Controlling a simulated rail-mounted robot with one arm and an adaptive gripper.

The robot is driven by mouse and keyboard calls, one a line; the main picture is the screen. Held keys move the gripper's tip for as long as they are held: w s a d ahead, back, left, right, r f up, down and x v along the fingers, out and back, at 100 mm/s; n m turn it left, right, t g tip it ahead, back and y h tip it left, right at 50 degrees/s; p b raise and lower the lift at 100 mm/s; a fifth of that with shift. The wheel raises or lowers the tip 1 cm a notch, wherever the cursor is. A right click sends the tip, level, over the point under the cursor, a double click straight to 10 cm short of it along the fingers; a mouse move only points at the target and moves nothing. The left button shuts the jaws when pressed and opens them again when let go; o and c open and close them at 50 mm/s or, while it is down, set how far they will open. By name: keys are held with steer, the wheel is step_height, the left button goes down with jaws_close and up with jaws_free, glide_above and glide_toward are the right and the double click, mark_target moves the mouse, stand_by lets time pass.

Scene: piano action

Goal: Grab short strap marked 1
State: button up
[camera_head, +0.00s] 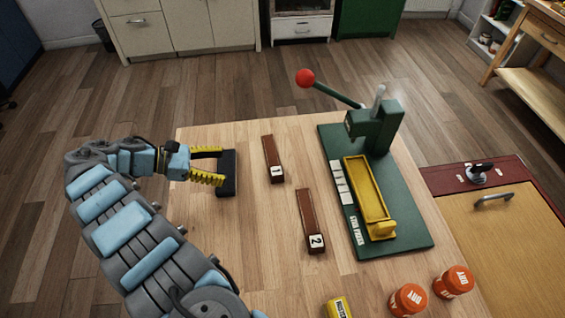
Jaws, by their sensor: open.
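The short brown strap marked 1 (272,155) lies on the wooden table, with its white "1" label at its near end. A second brown strap marked 2 (308,218) lies closer to the camera and slightly to the right. My gripper (221,165) has yellow fingers spread apart, left of strap 1, and no strap is between them.
A green press (400,245) with a yellow tray (366,185) and red-knobbed lever (305,78) stands right of the straps. Orange jars (408,300) and a yellow container (339,308) are at the near edge. The table (240,250) is clear around the straps.

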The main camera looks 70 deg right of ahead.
mark_target(275, 171)
steer(key=shift+d+r+p, duration=0.2)
steer(key=shift+r+p, duration=0.05)
steer(key=shift+p, duration=0.6)
steer(key=p+x, duration=0.2)
steer(key=p, duration=0.2)
steer(key=shift+s+f, duration=0.2)
steer(key=shift+s, duration=0.05)
steer(key=p+x, duration=0.1)
steer(key=x, duration=0.3)
steer(key=p+x, duration=0.2)
steer(key=x, duration=0.3)
steer(key=shift+w+f, duration=0.15)
steer(key=shift+f, duration=0.1)
steer(key=shift+w+f+x, duration=0.1)
steer(key=shift+f+x, duration=0.05)
steer(key=shift+x, duration=1.15)
steer(key=shift+w+f+x, duration=0.15)
steer(key=shift+x, duration=1.15)
steer(key=c, duration=1.3)
